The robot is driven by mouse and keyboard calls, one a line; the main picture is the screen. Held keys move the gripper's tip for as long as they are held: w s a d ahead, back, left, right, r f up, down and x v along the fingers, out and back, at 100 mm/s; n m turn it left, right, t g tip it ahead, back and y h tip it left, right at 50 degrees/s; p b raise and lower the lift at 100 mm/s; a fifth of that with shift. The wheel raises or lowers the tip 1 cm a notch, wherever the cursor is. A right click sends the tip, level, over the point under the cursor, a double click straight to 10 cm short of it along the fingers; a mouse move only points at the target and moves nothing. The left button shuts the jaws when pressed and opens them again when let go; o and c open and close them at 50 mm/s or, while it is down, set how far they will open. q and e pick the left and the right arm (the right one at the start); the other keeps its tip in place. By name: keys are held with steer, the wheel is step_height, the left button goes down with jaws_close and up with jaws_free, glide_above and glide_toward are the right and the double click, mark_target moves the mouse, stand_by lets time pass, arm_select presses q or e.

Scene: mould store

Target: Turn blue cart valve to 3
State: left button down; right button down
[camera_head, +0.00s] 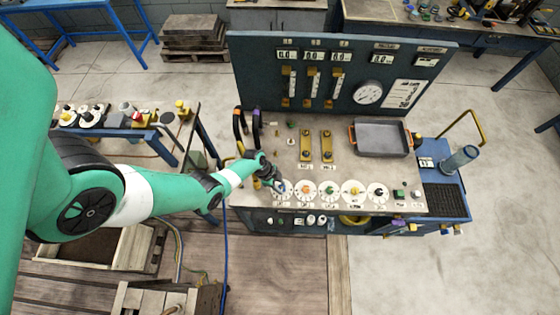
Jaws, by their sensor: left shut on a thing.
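The blue cart (240,207) carries a row of white valve dials along its front edge. My left gripper (277,185) reaches in from the left and is shut on the knob of the leftmost dial, the blue valve (284,193). The gripper covers much of this knob, and I cannot read which number it points to. To its right are dials with an orange knob (306,189), a green knob (330,190), a yellow knob (354,190) and a dark knob (378,191). My right gripper is not in view.
A panel with displays and a round gauge (368,93) stands behind the dials. A grey tray (382,138) is at the cart's back right. Dark and purple looped handles (257,124) stand close behind my left gripper. A side bench (150,133) with more dials is at left.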

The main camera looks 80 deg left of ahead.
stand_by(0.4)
arm_select(q)
steer(key=shift+c, duration=2.3)
jaws_free()
steer(key=shift+r, duration=0.1)
